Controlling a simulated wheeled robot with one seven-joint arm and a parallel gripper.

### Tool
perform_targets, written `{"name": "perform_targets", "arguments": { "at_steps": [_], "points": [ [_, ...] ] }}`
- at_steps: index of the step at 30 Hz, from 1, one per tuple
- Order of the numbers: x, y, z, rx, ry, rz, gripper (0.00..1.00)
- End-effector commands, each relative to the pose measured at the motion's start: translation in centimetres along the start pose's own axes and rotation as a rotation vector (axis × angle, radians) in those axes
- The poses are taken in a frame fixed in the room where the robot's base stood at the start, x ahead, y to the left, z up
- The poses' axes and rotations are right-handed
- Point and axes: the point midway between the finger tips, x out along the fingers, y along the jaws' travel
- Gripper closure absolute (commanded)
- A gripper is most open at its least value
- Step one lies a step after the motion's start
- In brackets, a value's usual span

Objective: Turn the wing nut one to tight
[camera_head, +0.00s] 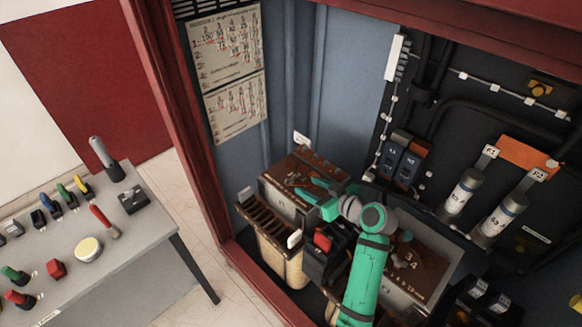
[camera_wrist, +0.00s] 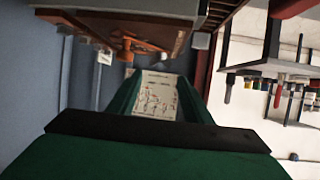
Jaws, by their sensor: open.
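My gripper (camera_head: 307,189) reaches into the cabinet over the top of the rusty brown transformer box (camera_head: 278,198). Its two green fingers are open and apart, with nothing between them. In the wrist view my gripper (camera_wrist: 158,78) points toward the cabinet's interior wall. An orange, wing-like fitting (camera_wrist: 127,47) stands out from the brown surface, above and left of the fingers and apart from them. It may be wing nut one, but I cannot tell for sure. In the head view the small fittings on the box top are too small to tell apart and partly hidden by my gripper.
The red cabinet frame (camera_head: 190,130) stands left of my arm. A red-topped block (camera_head: 323,241) and a ribbed brown unit (camera_head: 265,222) sit close to my wrist. Fuses (camera_head: 463,192) and black cables are at right.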

Motion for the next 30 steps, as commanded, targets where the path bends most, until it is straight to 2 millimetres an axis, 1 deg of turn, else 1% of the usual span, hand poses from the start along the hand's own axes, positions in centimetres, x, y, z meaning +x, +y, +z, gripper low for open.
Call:
{"name": "perform_targets", "arguments": {
  "at_steps": [5, 12, 18, 21, 24, 30],
  "points": [
    [1.9, -0.2, -0.1, -0.001, -0.001, -0.005, 0.55],
    [6.2, -0.2, 0.0, -0.001, -0.002, -0.005, 0.55],
    [9.1, -0.2, 0.0, -0.001, -0.002, -0.004, 0.55],
    [10.0, -0.1, 0.0, -0.001, -0.001, -0.003, 0.55],
    [10.5, -0.1, -0.1, -0.002, -0.001, -0.002, 0.55],
    [10.7, 0.0, 0.0, -0.001, 0.0, 0.0, 0.55]
  ]
}}
